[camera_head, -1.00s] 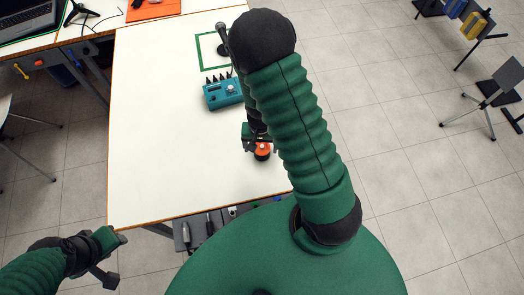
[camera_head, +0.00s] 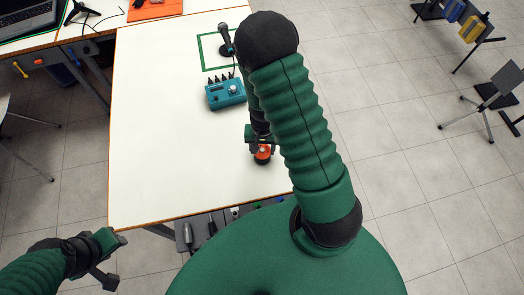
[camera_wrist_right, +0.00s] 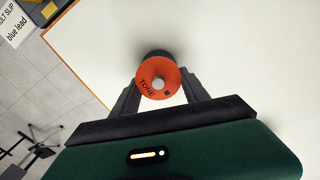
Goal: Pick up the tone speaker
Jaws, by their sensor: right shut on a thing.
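The tone speaker is a small round unit with an orange-red top (camera_head: 263,150) and a dark base. It is near the front right of the white table (camera_head: 160,130). In the right wrist view its orange top (camera_wrist_right: 157,79) reads "TONE" and has a pale knob in the middle. My right gripper (camera_head: 257,146) is shut on it, with one dark finger on each side in the wrist view (camera_wrist_right: 160,94). Whether the base touches the table is hard to tell. My left gripper (camera_head: 112,260) is in front of the table's left corner, away from the speaker; its jaws are unclear.
A teal box (camera_head: 225,94) with a knob and several dark plugs stands behind the speaker. A microphone (camera_head: 224,38) stands in a green square outline (camera_head: 205,68). A tool holder (camera_head: 190,236) hangs at the front edge. The table's left side is clear.

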